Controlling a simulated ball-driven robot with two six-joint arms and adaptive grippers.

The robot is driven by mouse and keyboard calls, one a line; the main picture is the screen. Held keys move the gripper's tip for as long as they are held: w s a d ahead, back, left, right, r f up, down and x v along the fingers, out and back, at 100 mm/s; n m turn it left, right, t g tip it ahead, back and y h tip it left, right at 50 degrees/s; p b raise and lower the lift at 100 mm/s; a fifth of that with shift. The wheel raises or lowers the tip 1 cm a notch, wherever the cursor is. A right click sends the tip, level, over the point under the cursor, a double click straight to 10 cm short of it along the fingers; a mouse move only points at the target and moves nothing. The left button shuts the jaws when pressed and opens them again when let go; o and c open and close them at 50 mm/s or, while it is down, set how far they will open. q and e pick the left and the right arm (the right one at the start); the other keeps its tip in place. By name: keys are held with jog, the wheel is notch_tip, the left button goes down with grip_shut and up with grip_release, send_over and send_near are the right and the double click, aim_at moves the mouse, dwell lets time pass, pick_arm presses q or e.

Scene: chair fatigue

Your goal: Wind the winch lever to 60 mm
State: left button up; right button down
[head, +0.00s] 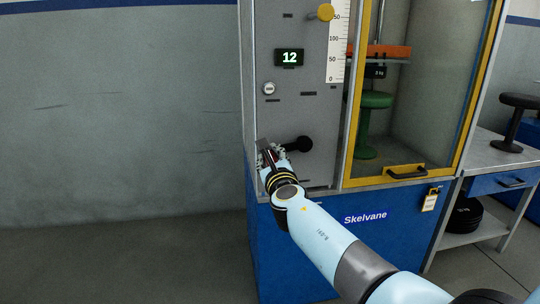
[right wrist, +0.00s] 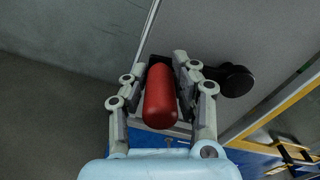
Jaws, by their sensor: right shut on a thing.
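The winch lever's red handle (right wrist: 160,96) lies between the fingers of my right gripper (right wrist: 162,85), which is shut on it. In the head view my right gripper (head: 270,155) is at the lower left of the grey panel and mostly hides the handle. The lever's black hub (head: 302,144) is just right of the gripper; it also shows in the right wrist view (right wrist: 235,80). The green display (head: 289,57) reads 12. A white scale (head: 337,45) marked 0, 50 and 100 upwards is at the panel's upper right. My left gripper is not in view.
A yellow-framed glass door (head: 406,172) closes the cabinet right of the panel. Inside are a green stool (head: 372,115) and an orange plate (head: 392,51). A yellow knob (head: 326,12) sticks out near the panel top. A grey table (head: 490,152) stands right. Floor at left is clear.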

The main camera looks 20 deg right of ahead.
jog(key=shift+f+n, duration=0.5)
jog(key=shift+f, duration=0.1)
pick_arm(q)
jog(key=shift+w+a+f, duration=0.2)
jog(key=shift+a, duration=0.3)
pick_arm(e)
jog(key=shift+d+f, duration=0.1)
jog(key=c, duration=1.1)
grip_release()
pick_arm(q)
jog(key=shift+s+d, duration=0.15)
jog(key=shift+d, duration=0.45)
pick_arm(e)
jog(key=shift+o, duration=0.2)
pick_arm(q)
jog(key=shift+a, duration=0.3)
pick_arm(e)
jog(key=v, duration=1.2)
jog(key=shift+s, duration=0.1)
